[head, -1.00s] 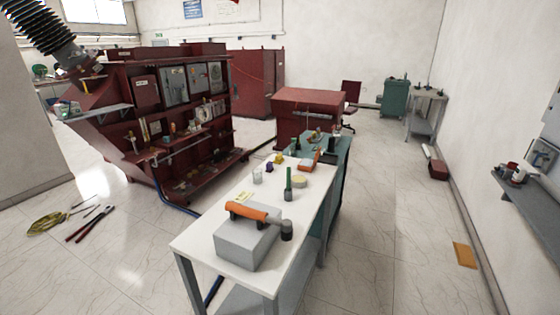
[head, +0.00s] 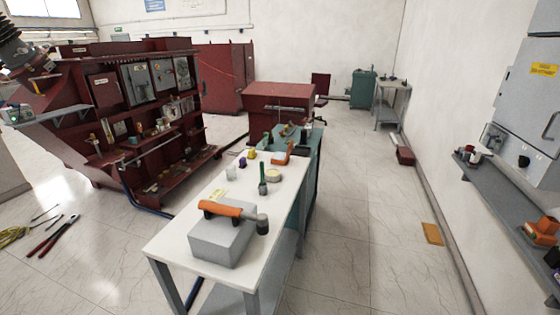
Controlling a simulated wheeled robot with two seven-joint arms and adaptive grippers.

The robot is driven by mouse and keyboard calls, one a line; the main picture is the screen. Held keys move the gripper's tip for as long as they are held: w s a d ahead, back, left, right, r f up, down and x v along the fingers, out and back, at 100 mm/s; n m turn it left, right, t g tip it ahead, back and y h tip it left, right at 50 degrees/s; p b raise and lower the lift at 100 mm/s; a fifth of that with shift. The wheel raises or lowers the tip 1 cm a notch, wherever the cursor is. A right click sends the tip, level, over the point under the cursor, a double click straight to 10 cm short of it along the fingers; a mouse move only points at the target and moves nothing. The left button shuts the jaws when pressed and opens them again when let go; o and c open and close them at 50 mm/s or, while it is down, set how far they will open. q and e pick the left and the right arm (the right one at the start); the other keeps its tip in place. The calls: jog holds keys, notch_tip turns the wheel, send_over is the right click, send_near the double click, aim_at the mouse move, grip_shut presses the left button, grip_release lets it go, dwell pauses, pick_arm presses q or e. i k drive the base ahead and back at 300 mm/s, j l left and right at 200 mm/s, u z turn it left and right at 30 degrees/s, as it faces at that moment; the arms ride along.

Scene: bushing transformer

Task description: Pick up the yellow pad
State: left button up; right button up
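Neither of my grippers is in view.
On the table are a grey block (head: 220,243) with an orange-handled tool (head: 225,209) on it, a green-handled brush-like item (head: 263,180), a pale round item (head: 273,175) and a small yellow item (head: 252,155). A wall shelf (head: 490,205) stands right. The floor (head: 365,235) between is clear.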

aim_at(253, 154)
jog(key=i+l+u, duration=0.1)
jog(key=i+l, duration=0.2)
jog(key=i+l+u, duration=0.1)
jog(key=i+l, duration=0.15)
jog(key=l, duration=0.2)
jog(key=i+l+u, duration=0.1)
jog(key=i+l, duration=0.15)
jog(key=i+l+u, duration=0.1)
jog(key=i+l, duration=0.15)
jog(key=l, duration=0.3)
jog(key=i+l+u, duration=0.1)
jog(key=i+l, duration=0.15)
jog(key=l, duration=0.2)
jog(key=i+l+u, duration=0.2)
jog(key=i+l, duration=0.4)
jog(key=i+l+u, duration=0.15)
jog(key=i+l, duration=0.4)
jog(key=l, duration=0.2)
jog(key=i+l+u, duration=0.15)
jog(key=i, duration=0.35)
jog(key=i+l+u, duration=0.15)
jog(key=i+l, duration=0.25)
